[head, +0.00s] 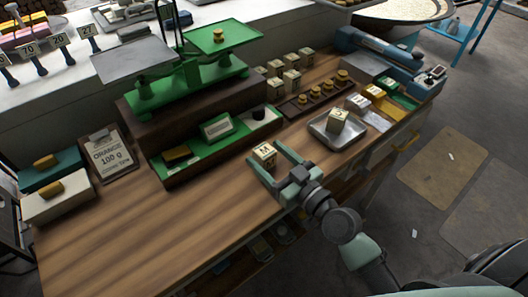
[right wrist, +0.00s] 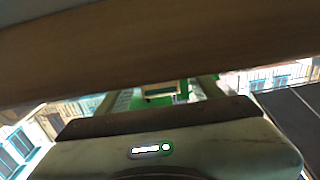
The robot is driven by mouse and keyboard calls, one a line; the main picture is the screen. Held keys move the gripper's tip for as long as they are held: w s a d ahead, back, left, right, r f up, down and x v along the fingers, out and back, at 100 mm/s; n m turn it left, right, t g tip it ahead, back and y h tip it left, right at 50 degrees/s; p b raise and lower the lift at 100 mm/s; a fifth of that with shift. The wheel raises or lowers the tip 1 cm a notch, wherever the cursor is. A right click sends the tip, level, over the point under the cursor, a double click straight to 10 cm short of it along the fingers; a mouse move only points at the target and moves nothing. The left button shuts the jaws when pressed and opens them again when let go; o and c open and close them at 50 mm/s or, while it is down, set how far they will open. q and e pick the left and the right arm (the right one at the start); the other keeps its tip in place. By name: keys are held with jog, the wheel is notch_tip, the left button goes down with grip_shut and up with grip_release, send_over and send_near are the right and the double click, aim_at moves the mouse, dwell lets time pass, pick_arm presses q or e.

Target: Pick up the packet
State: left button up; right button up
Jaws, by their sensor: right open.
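A small cream packet marked M (head: 264,154) stands on the wooden counter near its front edge. My right gripper (head: 267,159) is open, with one finger on either side of this packet; whether they touch it I cannot tell. In the right wrist view, the two fingers (right wrist: 163,97) are apart, with a small pale and dark shape and green between them, too unclear to identify. A second cream packet (head: 338,119) sits on a metal tray (head: 322,136). Several similar packets (head: 283,76) stand in a group behind. My left gripper is not in view.
A green balance scale (head: 187,88) stands on a dark wooden block. An ORANGE 100 g sign (head: 108,156) is at left. The front-left counter (head: 150,235) is clear.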

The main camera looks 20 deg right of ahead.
jog(key=shift+x, duration=0.9)
grip_shut()
jog(key=shift+r, duration=0.1)
